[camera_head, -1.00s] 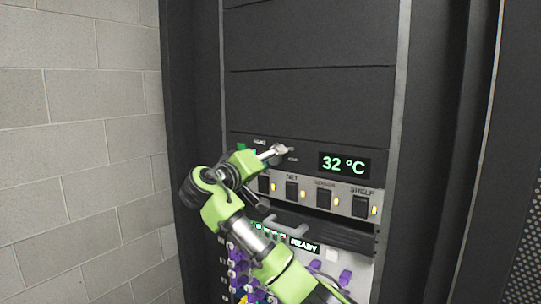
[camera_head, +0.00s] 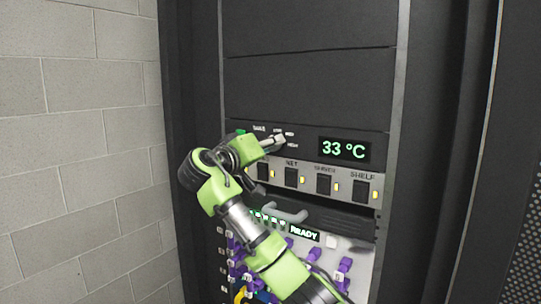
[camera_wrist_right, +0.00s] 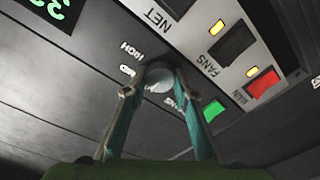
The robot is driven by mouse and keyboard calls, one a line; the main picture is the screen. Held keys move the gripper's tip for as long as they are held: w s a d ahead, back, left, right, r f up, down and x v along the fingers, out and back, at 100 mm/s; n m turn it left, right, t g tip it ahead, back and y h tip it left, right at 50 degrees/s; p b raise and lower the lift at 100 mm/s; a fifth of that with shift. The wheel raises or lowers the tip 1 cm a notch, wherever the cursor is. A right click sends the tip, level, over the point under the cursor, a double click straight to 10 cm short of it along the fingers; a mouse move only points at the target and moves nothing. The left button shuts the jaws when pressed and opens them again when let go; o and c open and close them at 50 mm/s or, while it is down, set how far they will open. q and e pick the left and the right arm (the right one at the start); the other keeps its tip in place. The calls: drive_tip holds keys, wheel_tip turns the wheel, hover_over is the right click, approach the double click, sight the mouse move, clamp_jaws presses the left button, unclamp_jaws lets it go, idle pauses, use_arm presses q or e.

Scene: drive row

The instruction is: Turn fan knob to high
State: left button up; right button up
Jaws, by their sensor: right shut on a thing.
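The fan knob (camera_wrist_right: 158,76) is a small pale round knob on a dark rack panel, beside the printed words FANS, MED and HIGH. My right gripper (camera_wrist_right: 154,88) has its two fingers on either side of the knob, shut on it. My left gripper is not in view.
A green display (camera_head: 345,150) right of the knob reads 33 °C. Below is a row of dark switches (camera_head: 323,183) with amber lights. A red-lit MAIN switch (camera_wrist_right: 263,84) shows in the wrist view. Lower down are a grey handle (camera_head: 288,214) and purple plugs (camera_head: 343,268).

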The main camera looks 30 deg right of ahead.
drive_tip(key=m+b, duration=0.9)
drive_tip(key=m, duration=0.7)
drive_tip(key=shift+f+h+b, duration=0.1)
drive_tip(key=shift+h+b, duration=0.2)
drive_tip(key=shift+m+g, duration=0.3)
drive_tip(key=shift+g, duration=0.1)
drive_tip(key=o, duration=1.1)
drive_tip(key=v, duration=1.2)
drive_tip(key=shift+s+f, duration=0.1)
